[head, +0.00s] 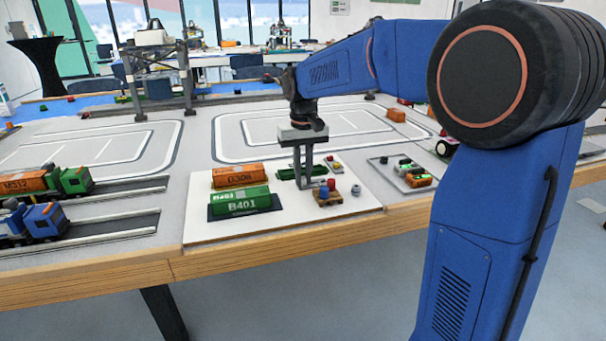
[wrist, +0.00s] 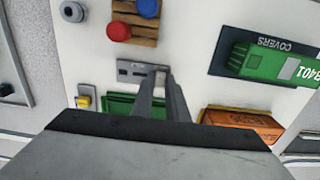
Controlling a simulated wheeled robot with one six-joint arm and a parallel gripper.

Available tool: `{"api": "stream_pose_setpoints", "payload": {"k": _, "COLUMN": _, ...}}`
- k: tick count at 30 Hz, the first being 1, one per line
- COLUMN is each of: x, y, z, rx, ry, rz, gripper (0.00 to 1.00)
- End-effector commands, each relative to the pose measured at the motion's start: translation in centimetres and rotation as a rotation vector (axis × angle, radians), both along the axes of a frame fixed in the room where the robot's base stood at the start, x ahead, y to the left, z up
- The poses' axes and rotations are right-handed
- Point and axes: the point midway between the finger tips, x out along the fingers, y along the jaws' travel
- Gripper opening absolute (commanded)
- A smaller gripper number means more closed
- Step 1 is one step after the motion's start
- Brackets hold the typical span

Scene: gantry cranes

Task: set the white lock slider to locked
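In the wrist view a small grey slotted plate (wrist: 131,70) lies on the white board, right at my fingertips. The white lock slider is not clearly visible; a pale bit shows at the plate's end beside the fingertips, but I cannot tell whether it is the slider. My gripper (wrist: 159,72) points down at this end of the plate, its two narrow fingers close together. In the head view my gripper (head: 306,186) is low over the board, with a narrow gap between its fingers. Whether anything is between the fingertips is hidden.
A wooden pallet (head: 327,199) with red and blue pieces stands close by. Green container B401 (head: 240,203) and an orange container (head: 237,176) lie left. A green tray (wrist: 118,104) and a yellow piece (wrist: 85,101) are near my fingers. A grey tray (head: 393,161) is right.

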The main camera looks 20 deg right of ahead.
Motion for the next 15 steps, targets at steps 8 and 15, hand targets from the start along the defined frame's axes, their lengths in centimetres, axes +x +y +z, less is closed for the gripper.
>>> {"api": "stream_pose_setpoints", "payload": {"k": 8, "x": 0.0, "y": -0.3, "z": 0.0, "rx": 0.000, "ry": -0.001, "rz": -0.001, "gripper": 0.00}}
{"api": "stream_pose_setpoints", "payload": {"k": 15, "x": 0.1, "y": -3.1, "z": 0.1, "rx": 0.000, "ry": -0.001, "rz": -0.003, "gripper": 0.00}}
